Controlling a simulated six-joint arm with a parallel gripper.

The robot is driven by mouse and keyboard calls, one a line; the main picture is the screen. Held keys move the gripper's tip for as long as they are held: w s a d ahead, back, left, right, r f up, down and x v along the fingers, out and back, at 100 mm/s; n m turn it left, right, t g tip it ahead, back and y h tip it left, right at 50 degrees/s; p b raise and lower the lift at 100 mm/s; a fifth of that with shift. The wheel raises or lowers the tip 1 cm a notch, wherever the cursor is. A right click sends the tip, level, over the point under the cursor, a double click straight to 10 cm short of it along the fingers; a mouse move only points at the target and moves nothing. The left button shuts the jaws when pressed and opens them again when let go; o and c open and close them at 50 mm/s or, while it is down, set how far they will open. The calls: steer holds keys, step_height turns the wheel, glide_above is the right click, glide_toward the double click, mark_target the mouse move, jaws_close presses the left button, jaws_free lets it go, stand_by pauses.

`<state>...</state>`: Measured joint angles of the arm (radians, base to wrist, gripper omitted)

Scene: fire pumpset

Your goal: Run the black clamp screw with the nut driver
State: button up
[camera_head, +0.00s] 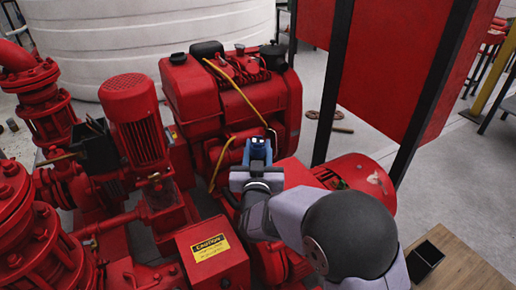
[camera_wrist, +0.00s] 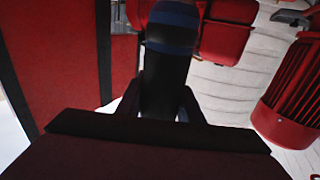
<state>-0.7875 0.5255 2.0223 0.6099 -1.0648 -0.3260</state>
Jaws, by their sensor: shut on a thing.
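My gripper (camera_head: 257,172) is above the red engine in the head view, near its middle. It is shut on the nut driver (camera_head: 259,150), whose blue part shows just beyond the jaws. In the wrist view the nut driver's black and blue handle (camera_wrist: 168,70) stands between the two dark fingers of my gripper (camera_wrist: 160,105). The driver's working tip is hidden in the wrist view and too small to make out in the head view. I cannot pick out the black clamp screw in either view.
The red engine (camera_head: 188,95) with a yellow hose (camera_head: 232,82) lies beyond my gripper. A red motor (camera_head: 134,115) and pipes stand to the left. A red panel (camera_head: 385,65) with black posts rises at the right. A wooden table (camera_head: 462,268) is at lower right.

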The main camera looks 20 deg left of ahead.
stand_by(0.9)
step_height(320, 180, up, 6)
steer(key=p, duration=0.4)
steer(key=shift+p, duration=0.3)
steer(key=shift+r, duration=0.1)
